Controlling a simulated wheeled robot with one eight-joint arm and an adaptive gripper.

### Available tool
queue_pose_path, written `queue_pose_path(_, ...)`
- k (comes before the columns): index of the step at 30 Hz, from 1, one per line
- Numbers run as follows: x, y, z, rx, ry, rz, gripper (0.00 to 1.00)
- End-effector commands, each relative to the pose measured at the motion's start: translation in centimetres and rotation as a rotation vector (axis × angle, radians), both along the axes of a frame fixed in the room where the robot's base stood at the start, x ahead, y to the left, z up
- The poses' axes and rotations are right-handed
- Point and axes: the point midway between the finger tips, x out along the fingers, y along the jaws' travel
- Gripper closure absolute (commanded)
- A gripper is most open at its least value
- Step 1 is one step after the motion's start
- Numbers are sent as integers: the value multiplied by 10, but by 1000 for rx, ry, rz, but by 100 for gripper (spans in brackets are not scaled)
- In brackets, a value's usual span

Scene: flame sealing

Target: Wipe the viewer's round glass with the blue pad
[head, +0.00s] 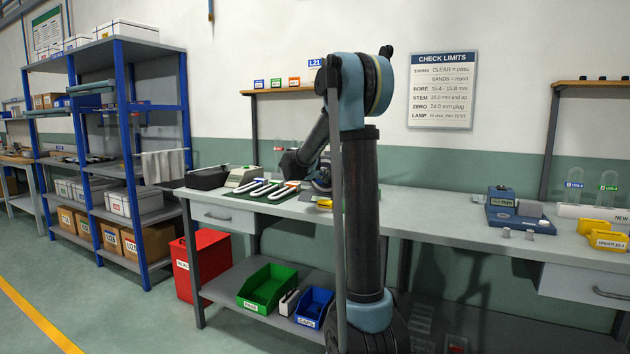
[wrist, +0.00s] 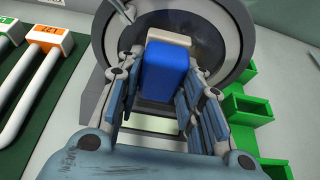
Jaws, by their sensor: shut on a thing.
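My gripper (wrist: 165,78) is shut on the blue pad (wrist: 167,70), with one jointed finger along each side of it. The pad is a blue block with a pale beige layer at its far end. Beyond it in the wrist view is the viewer's round glass (wrist: 225,38), dark and set in a grey ring (wrist: 254,42). The pad's pale end lies in front of the glass; I cannot tell whether it touches. In the head view my arm hides most of the viewer, the gripper and the pad.
White U-shaped tubes (head: 268,189) with coloured tags lie on a dark mat (head: 247,196) left of the viewer. Green parts (wrist: 247,108) stand right of the ring in the wrist view. A blue gauge (head: 503,198) and yellow bins (head: 608,240) are farther right on the bench.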

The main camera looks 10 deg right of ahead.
Motion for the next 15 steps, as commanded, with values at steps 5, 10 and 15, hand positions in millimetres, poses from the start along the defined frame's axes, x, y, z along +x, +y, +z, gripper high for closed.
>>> queue_pose_path(5, -4, -8, 0, -1, 1, -3, 85)
queue_pose_path(10, -7, -13, 0, -1, 1, -4, 85)
queue_pose_path(15, -15, -22, 0, -2, 0, -4, 85)
